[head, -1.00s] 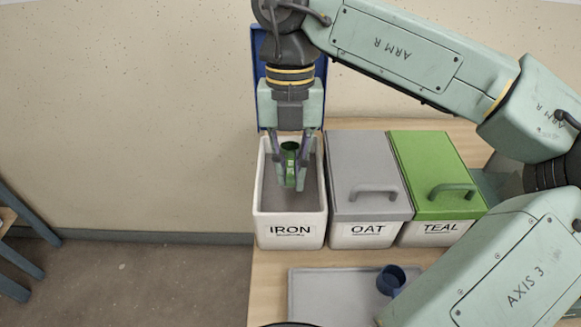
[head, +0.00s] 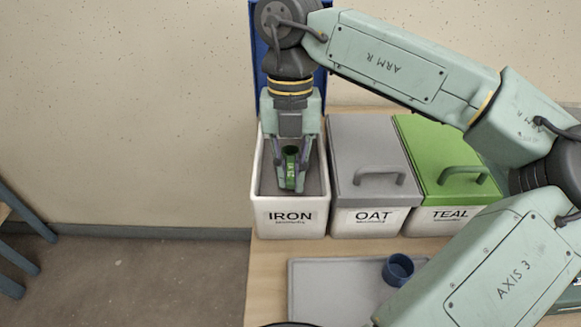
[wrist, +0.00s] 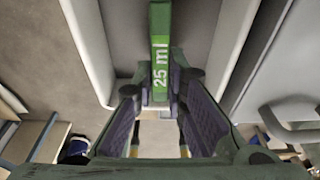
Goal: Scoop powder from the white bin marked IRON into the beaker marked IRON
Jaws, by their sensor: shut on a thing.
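The white bin marked IRON (head: 290,224) stands at the left of the row, open, with grey-brown powder (head: 315,170) inside. My gripper (head: 291,188) points down into this bin. It is shut on the handle of a green scoop (head: 291,158), which also shows in the wrist view (wrist: 160,45) with "25 ml" on its handle. Whether the scoop's bowl touches the powder or holds any, I cannot tell. No beaker marked IRON shows in these frames.
A raised blue lid (head: 318,85) stands behind the IRON bin. To the right are the OAT bin (head: 368,222) with a grey lid and the TEAL bin (head: 432,222) with a green lid, both closed. A grey tray (head: 330,290) in front holds a blue cup-like scoop (head: 398,268).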

